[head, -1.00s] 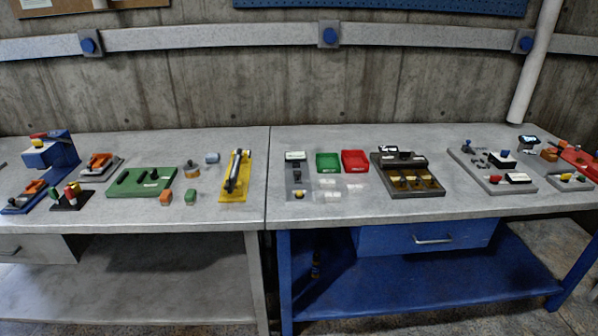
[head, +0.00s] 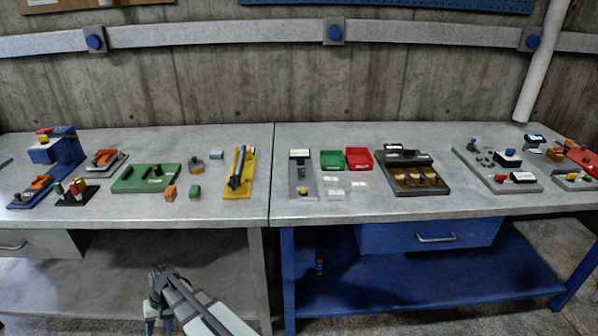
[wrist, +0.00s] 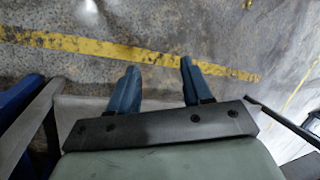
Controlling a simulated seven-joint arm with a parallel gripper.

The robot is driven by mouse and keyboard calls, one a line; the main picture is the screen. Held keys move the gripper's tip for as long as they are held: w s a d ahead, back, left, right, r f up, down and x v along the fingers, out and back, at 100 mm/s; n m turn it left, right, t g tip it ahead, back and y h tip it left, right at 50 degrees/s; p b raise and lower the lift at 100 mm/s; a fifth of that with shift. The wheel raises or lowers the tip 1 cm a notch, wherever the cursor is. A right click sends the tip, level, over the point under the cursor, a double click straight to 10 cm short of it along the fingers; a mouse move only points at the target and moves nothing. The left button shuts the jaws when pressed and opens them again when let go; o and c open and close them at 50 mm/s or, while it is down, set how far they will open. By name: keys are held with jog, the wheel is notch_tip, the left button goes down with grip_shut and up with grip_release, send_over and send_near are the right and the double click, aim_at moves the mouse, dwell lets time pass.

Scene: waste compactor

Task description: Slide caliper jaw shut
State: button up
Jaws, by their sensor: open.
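My gripper (head: 159,325) hangs low in front of the left bench, at the bottom edge of the head view, well below the bench top. In the wrist view its two blue fingers (wrist: 158,66) are apart with nothing between them, over bare floor. I cannot make out the caliper for certain. A long grey and black tool (head: 238,170) lies on a yellow board (head: 233,192) near the right end of the left bench. A grey plate (head: 302,166) with a yellow knob lies on the right bench. Both are far from my gripper.
The left bench top (head: 60,222) also holds a green board (head: 130,184) and small blocks. The right bench top (head: 400,208) holds a green bin (head: 333,160), a red bin (head: 359,158) and a dark tray (head: 412,187). The bench edges stand between my gripper and these things.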

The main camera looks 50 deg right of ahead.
jog(key=w+d+r+t+y, duration=0.1)
jog(key=w+r+t, duration=0.1)
jog(key=w+r, duration=0.7)
jog(key=w+d+r+t+y, duration=0.15)
jog(key=w+r, duration=0.35)
jog(key=r, duration=0.7)
jog(key=w+d+r, duration=0.3)
jog(key=d+r, duration=0.2)
jog(key=r, duration=0.2)
notch_tip(320, 180, up, 15)
jog(key=n+h, duration=0.4)
jog(key=h, duration=0.3)
send_over(302, 170)
jog(key=s, duration=0.6)
jog(key=shift+t+y, duration=0.25)
jog(key=shift+t, duration=0.3)
jog(key=x, duration=1.3)
jog(key=shift+w+d+f, duration=0.1)
jog(key=shift+w+f, duration=0.1)
jog(key=shift+f, duration=0.05)
